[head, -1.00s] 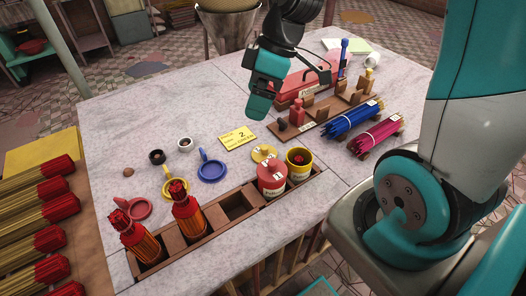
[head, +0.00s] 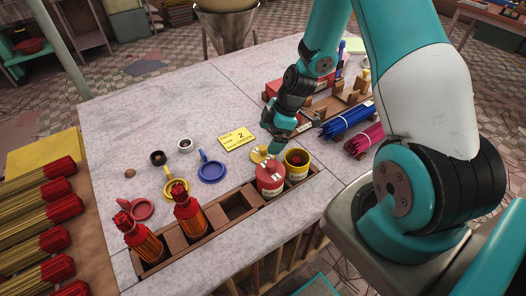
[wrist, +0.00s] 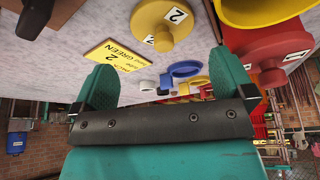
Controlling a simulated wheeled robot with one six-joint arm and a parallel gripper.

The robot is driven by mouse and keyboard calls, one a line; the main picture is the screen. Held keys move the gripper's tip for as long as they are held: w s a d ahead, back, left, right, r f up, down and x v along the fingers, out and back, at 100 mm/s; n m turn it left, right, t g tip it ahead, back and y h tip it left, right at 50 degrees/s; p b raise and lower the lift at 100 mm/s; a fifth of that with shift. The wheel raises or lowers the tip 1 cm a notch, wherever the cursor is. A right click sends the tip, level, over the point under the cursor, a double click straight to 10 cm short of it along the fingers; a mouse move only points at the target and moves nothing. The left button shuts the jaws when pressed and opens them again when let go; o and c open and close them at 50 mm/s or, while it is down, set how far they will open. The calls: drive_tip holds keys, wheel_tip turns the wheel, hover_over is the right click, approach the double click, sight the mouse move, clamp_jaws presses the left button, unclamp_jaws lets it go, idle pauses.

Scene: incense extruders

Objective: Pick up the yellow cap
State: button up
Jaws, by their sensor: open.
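The yellow cap (head: 258,154) lies on the table beside the red canister (head: 270,179) and the open yellow canister (head: 297,164). In the wrist view the cap (wrist: 155,22) is a round disc with a raised knob labelled 2, at the top and beyond my fingers. My gripper (head: 281,149) is low over the table, just right of the cap and behind the canisters, and hides part of the cap's surroundings. In the wrist view my gripper's two teal fingers (wrist: 165,78) are spread wide with nothing between them.
A yellow card (head: 238,138) lies left of the cap. Blue incense bundles (head: 347,119) and a wooden rack (head: 350,98) stand to the right. The table's back left is clear.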

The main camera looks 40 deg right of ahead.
sight(263, 148)
drive_tip(key=shift+p+x, duration=1.1)
drive_tip(key=shift+x, duration=1.7)
drive_tip(key=shift+s+a+r, duration=0.1)
drive_tip(key=shift+s+a, duration=0.1)
drive_tip(key=c, duration=0.8)
